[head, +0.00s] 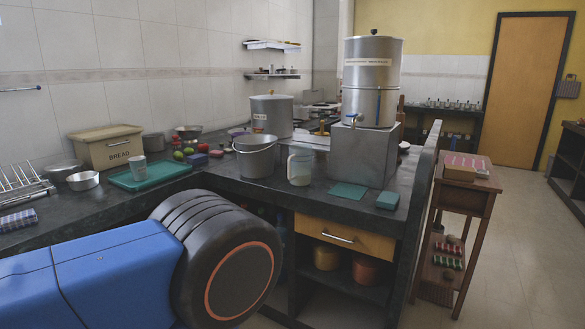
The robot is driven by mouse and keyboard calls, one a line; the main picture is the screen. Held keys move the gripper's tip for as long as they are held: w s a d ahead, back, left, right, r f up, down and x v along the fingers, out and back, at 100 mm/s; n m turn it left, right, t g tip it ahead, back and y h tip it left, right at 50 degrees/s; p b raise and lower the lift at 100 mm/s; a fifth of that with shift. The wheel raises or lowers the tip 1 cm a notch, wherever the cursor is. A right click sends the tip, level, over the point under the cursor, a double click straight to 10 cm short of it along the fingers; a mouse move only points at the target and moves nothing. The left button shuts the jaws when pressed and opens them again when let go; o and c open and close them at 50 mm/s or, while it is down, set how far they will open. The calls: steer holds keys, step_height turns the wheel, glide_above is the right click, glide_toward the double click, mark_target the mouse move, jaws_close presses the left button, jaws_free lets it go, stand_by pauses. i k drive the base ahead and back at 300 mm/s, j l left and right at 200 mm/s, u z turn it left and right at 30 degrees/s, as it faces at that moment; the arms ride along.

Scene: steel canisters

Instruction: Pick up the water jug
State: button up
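The water jug (300,168) is a clear, pale plastic jug with a handle on its upper left. It stands upright on the dark counter (262,190), near the counter's front edge. A grey metal bucket (256,157) stands close to its left, and a metal block (362,154) stands to its right. My blue arm link and a black round joint fill the lower left of the view, in front of the counter. My gripper is not in view, so its state and its distance from the jug are hidden.
A large steel water dispenser (371,80) with a tap stands on the metal block. Green cloths (348,191) lie right of the jug. A bread bin (106,147) and a green tray (150,176) stand at left. A wooden side table (466,182) stands right, with open floor beyond.

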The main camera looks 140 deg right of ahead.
mark_target(300, 158)
steer(key=z, duration=4.85)
